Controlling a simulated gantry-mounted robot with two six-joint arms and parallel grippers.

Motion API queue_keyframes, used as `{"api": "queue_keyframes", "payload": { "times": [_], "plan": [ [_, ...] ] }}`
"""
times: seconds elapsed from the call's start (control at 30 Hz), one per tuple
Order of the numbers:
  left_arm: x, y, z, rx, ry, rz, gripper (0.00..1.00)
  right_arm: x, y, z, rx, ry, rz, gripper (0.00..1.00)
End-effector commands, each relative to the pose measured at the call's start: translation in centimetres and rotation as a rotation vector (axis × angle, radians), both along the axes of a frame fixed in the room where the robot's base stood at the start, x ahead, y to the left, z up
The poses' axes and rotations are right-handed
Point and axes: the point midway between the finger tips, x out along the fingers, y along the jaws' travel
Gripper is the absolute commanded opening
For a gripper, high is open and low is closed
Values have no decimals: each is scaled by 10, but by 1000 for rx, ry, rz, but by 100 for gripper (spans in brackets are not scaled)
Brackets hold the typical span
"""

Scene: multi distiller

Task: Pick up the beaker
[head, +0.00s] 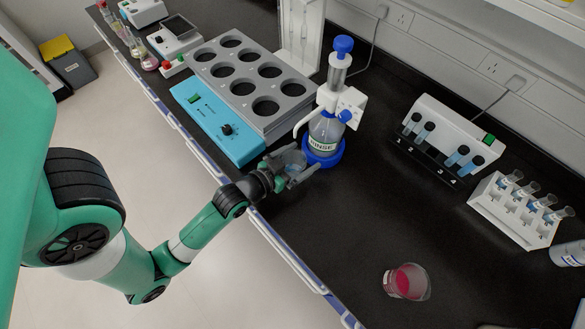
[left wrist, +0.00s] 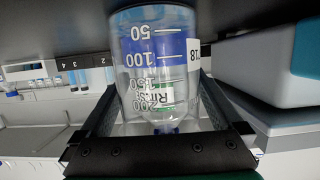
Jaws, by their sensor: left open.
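A clear glass beaker (left wrist: 160,75) with printed volume marks stands between the fingers of my left gripper (left wrist: 158,125), appearing upside down in the left wrist view. In the head view the beaker (head: 293,158) sits on the black bench beside the rinse bottle, partly hidden by my left gripper (head: 290,172). The fingers are open on either side of the beaker; whether they touch it I cannot tell. A second beaker (head: 405,282) with pink liquid stands on the bench at the lower right. My right gripper is not in view.
A rinse bottle (head: 325,140) with a blue base and dispenser stands just behind the beaker. A blue-fronted heating block (head: 220,125) is to the left. A tube device (head: 445,138) and white rack (head: 517,220) stand right. The bench between beakers is clear.

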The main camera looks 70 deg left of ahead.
Motion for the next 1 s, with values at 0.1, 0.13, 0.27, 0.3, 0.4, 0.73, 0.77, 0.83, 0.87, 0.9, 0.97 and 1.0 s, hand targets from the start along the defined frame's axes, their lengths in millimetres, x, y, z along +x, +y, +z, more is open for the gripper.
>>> {"api": "queue_keyframes", "payload": {
  "times": [0.1,0.13,0.27,0.3,0.4,0.73,0.77,0.83,0.87,0.9,0.97,1.0],
  "plan": [
    [0,0,0,0,0,0,98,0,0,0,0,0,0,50],
    [0,0,0,0,0,0,93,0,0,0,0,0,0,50],
    [0,0,1,0,0,0,69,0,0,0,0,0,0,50],
    [0,0,1,0,0,0,62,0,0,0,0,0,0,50],
    [0,0,1,0,0,0,44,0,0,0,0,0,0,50],
    [0,0,1,0,-1,0,12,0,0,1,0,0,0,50],
    [0,0,1,0,-1,0,12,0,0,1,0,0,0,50],
    [0,0,2,0,-1,0,12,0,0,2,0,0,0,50],
    [0,0,3,0,-1,0,12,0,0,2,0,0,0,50],
    [0,-1,4,0,-1,-1,12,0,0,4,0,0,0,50],
    [0,-1,6,0,-1,-1,12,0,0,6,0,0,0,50],
    [0,-1,8,0,-1,-2,12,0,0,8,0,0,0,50]
  ]
}}
